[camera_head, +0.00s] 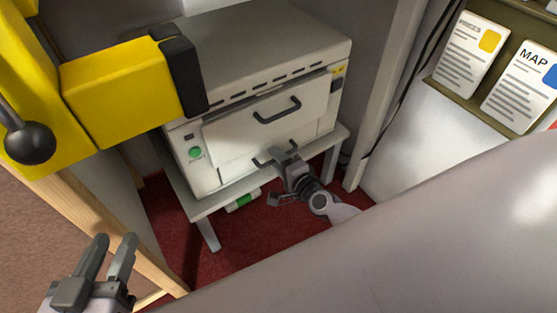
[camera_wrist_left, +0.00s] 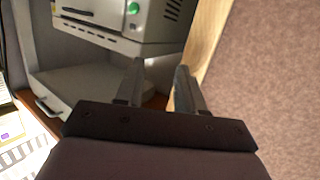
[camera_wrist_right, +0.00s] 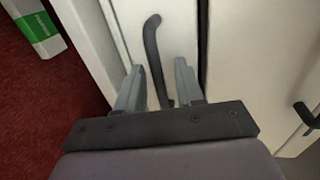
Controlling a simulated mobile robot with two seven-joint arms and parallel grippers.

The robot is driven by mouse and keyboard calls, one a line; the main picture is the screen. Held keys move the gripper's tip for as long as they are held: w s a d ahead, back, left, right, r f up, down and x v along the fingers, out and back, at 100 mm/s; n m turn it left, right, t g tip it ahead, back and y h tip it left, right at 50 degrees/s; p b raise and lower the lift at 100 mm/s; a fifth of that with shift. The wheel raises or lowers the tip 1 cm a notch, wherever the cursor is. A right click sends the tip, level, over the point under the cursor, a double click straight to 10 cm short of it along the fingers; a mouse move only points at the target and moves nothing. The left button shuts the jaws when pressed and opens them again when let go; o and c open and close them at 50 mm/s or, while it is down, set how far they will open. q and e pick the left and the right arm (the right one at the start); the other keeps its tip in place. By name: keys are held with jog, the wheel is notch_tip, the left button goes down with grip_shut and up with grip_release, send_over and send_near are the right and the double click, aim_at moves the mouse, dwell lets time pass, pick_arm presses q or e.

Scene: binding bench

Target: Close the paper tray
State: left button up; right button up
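A white machine (camera_head: 185,168) stands on a low grey table, with a dark handle (camera_head: 278,110) on its upper front panel. The paper tray seems to be the lower front panel, with a second dark handle, partly hidden by my right gripper (camera_head: 278,172). In the right wrist view that lower handle (camera_wrist_right: 152,45) runs between the fingers of my open right gripper (camera_wrist_right: 160,85). I cannot tell whether they touch it, or how far out the tray stands. My left gripper (camera_head: 110,250) is open and empty at the lower left, away from the machine.
A yellow jointed arm with a black end (camera_head: 120,85) juts in front of the machine's upper left. A wooden post (camera_head: 100,225) stands between my left gripper and the machine. A green-and-white box (camera_head: 242,201) lies below the table. A pale post (camera_head: 378,100) stands right.

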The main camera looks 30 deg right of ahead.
jog(key=shift+s, duration=0.1)
pick_arm(q)
jog(key=shift+w+d+f+n+g+p, duration=0.1)
jog(key=shift+w+d+n+g+p, duration=0.15)
jog(key=shift+p, duration=0.3)
jog(key=shift+w+d+f+n+g+p, duration=0.15)
jog(key=shift+d+p, duration=0.2)
jog(key=shift+p, duration=0.2)
pick_arm(e)
jog(key=a+v, duration=0.1)
jog(key=v, duration=0.6)
jog(key=shift+d, duration=0.45)
pick_arm(q)
jog(key=shift+s+r, duration=0.2)
pick_arm(e)
jog(key=shift+r, duration=0.1)
